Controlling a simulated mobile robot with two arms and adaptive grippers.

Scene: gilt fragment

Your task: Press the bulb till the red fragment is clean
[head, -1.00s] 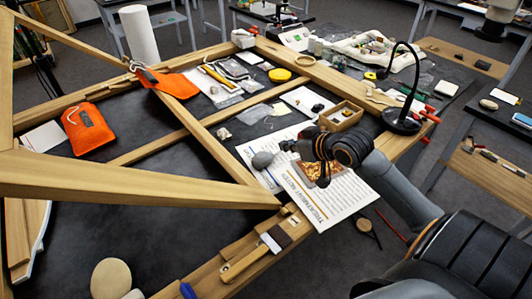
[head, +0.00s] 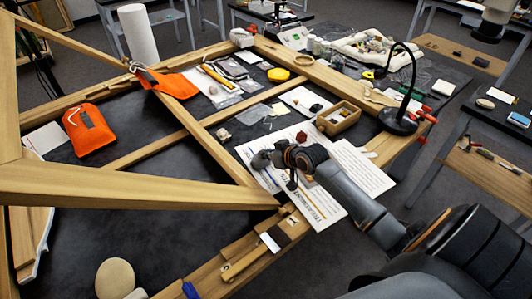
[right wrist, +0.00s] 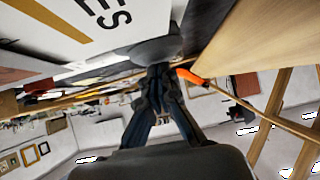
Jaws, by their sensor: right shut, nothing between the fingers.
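A grey rounded bulb (head: 260,160) sits over the printed sheet (head: 316,207) on the table. My right gripper (head: 276,158) is low over the sheet, with its fingertips right beside the bulb. In the right wrist view the closed fingers (right wrist: 157,72) point at the bulb's grey underside (right wrist: 150,48), with nothing between them. They look very close to it; I cannot tell whether they touch. My right arm covers the sheet's picture in the head view. My left gripper is not in view.
A wooden box (head: 338,119) stands behind my right gripper, with a black lamp (head: 398,121) to its right. A brush (head: 255,255) lies on the front rail. Wooden beams (head: 130,184) cross the left side. Orange pouches (head: 88,131) lie farther left.

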